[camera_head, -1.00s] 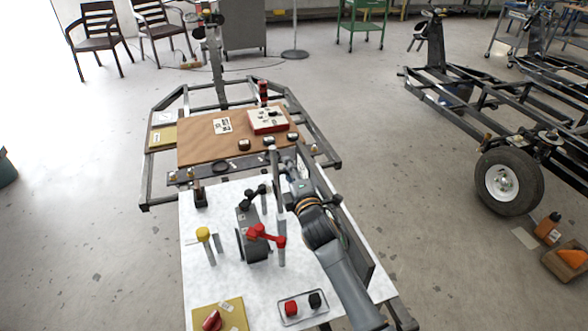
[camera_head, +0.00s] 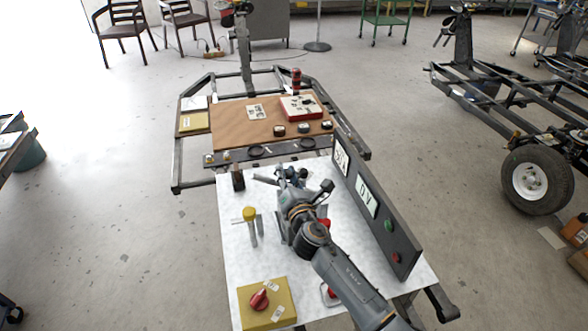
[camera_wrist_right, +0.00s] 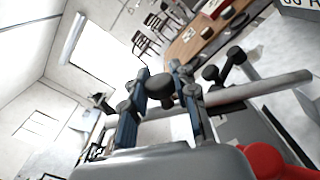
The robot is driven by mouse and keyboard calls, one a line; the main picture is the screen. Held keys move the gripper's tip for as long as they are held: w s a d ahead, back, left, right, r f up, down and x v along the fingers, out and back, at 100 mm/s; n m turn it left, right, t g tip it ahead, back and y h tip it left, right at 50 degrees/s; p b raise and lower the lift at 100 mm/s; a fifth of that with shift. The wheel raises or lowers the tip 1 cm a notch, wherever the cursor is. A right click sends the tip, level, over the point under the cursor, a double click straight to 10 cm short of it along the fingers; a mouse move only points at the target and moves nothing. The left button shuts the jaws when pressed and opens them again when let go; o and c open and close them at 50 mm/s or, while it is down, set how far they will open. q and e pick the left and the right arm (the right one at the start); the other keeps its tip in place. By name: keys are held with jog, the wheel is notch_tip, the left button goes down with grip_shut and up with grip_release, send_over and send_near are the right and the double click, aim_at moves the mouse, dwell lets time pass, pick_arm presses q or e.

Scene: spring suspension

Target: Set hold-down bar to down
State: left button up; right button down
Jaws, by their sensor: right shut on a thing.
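My right gripper (camera_head: 287,175) is over the white worktop, and its arm hides most of the clamp device beneath. In the right wrist view its two blue-grey fingers (camera_wrist_right: 160,98) are closed around the black-knobbed end of a grey bar, taken as the hold-down bar (camera_wrist_right: 262,88). The bar slants across that view toward the right. Black knobs (camera_wrist_right: 235,55) stand just beyond it, and a red handle (camera_wrist_right: 265,162) is at lower right. In the head view a grey piece (camera_head: 265,180) shows left of the gripper; I cannot tell the bar's exact angle. My left gripper is out of view.
A dark panel (camera_head: 408,250) with meters and buttons stands along the worktop's right edge. A yellow-knobbed post (camera_head: 249,214) and a yellow box (camera_head: 284,302) with a red knob (camera_head: 259,299) stand at left and front. A brown board (camera_head: 230,123) lies behind.

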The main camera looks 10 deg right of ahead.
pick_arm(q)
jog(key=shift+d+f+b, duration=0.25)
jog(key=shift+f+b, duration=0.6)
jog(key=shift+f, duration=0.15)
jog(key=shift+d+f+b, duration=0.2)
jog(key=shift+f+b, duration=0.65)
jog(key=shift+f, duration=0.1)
pick_arm(e)
jog(key=a+f+n, duration=0.4)
jog(key=f+n, duration=0.2)
jog(key=f, duration=0.2)
jog(key=shift+a+n, duration=0.2)
jog(key=shift+n, duration=0.1)
jog(key=shift+s, duration=0.15)
jog(key=c, duration=1.1)
grip_release()
jog(key=shift+o, duration=0.2)
jog(key=shift+r, duration=0.15)
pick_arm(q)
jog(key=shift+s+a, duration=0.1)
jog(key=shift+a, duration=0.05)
pick_arm(e)
jog(key=shift+s, duration=0.1)
jog(key=s, duration=1.2)
jog(key=shift+d, duration=0.25)
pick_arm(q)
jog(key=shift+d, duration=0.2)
